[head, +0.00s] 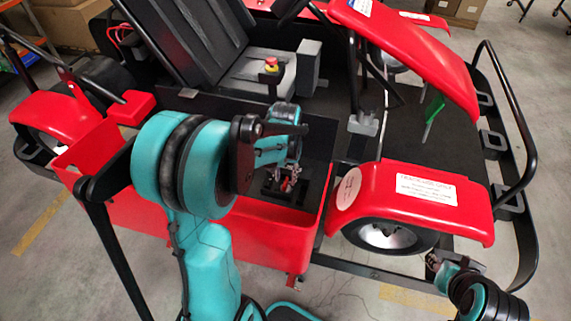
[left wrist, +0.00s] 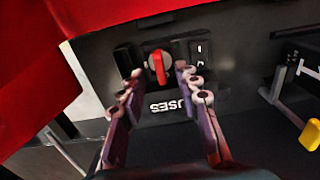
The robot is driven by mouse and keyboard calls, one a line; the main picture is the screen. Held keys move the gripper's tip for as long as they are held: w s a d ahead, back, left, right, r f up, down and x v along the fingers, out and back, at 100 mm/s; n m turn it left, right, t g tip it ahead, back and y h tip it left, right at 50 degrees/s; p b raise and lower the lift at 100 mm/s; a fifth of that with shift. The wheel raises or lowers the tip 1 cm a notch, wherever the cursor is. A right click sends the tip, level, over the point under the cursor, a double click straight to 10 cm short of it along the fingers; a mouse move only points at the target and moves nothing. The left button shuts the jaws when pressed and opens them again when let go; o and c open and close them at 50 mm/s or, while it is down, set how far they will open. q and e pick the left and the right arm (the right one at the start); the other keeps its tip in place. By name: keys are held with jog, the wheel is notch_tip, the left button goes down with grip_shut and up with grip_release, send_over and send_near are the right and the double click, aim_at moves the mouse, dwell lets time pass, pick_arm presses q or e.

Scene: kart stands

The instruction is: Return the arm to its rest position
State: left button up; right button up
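My left arm reaches over the red side of the kart, and my left gripper (head: 284,178) is down inside the cockpit by a dark panel. In the left wrist view my left gripper (left wrist: 158,72) is open, with its two fingers apart. A red rotary switch (left wrist: 159,66) on a round grey base shows between and beyond the fingertips. I see no finger closed on it. The panel (left wrist: 215,95) carries upside-down lettering that reads "USES". My right gripper (head: 436,263) is at the lower right by the kart's black side rail; its fingers are too small to tell.
The red kart (head: 270,240) surrounds my left forearm with its side panel, black seat (head: 188,40) and front fender (head: 410,195). A red emergency button (head: 271,64) stands behind the gripper. A black bumper bar (head: 515,110) is at right. Grey floor (head: 40,270) is open at lower left.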

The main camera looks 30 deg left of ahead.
pick_arm(q)
notch_tip(320, 180, up, 8)
jog(key=shift+r, duration=0.2)
